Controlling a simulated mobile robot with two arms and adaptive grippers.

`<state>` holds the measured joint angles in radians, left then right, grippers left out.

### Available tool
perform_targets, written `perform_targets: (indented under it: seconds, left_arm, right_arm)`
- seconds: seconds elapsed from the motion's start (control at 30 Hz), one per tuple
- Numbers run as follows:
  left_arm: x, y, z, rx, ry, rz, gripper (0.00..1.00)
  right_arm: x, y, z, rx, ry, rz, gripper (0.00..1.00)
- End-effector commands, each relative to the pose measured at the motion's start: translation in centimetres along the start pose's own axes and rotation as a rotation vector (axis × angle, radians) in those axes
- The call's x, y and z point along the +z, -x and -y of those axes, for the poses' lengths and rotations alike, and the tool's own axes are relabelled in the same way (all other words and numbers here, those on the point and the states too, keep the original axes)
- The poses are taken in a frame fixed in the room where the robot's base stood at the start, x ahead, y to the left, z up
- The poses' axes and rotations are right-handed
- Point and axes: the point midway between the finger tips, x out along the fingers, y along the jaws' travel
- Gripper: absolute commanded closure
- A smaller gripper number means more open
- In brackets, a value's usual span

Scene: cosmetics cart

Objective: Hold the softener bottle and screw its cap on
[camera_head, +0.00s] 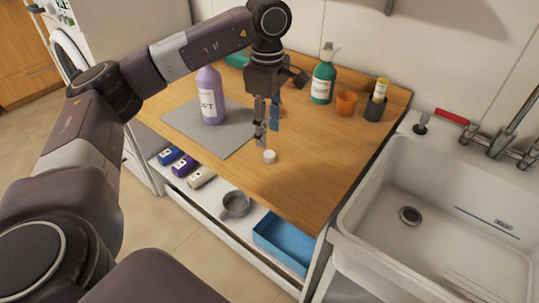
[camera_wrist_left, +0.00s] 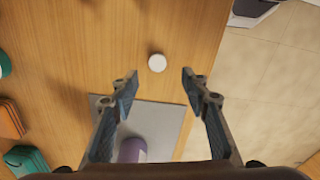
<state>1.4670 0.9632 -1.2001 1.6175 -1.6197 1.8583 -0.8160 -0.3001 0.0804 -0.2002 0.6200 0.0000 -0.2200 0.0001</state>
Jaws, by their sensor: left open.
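The purple softener bottle (camera_head: 210,98) stands upright on a grey mat (camera_head: 180,120) on the wooden worktop. Part of it shows at the bottom of the left wrist view (camera_wrist_left: 132,150). A small white cap (camera_head: 269,156) lies on the bare wood, off the mat, towards the front edge. My left gripper (camera_head: 267,136) points down above the worktop, close to the cap and to the right of the bottle. In the left wrist view its fingers (camera_wrist_left: 160,76) are spread and empty, and the cap (camera_wrist_left: 157,62) shows just beyond the fingertips. My right gripper is not in view.
A green bottle (camera_head: 323,80), an orange cup (camera_head: 346,104) and a dark holder (camera_head: 375,108) stand at the back right. A white sink (camera_head: 450,215) is at the right. A blue tray (camera_head: 283,240) and a grey mug (camera_head: 236,204) sit on the shelf below.

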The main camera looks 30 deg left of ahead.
Motion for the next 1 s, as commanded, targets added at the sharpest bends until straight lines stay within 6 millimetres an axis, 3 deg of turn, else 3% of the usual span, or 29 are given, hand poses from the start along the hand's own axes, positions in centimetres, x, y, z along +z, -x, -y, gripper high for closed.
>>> perform_targets:
  seconds: [0.2, 0.5, 0.8, 1.0]
  left_arm:
    - [0.0, -2.1, 0.0, -0.002, 0.0, -0.001, 0.58]
    - [0.1, -2.4, 0.0, -0.002, 0.0, 0.0, 0.58]
    - [0.3, -6.6, -0.4, -0.004, 0.0, 0.0, 0.58]
    - [0.3, -7.4, -0.5, 0.0, 0.0, 0.0, 0.58]
  right_arm:
    - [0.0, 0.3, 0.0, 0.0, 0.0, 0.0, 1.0]
    - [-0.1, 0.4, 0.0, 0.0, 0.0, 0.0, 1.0]
    - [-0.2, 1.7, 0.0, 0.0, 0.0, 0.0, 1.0]
    - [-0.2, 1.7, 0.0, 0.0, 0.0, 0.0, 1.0]
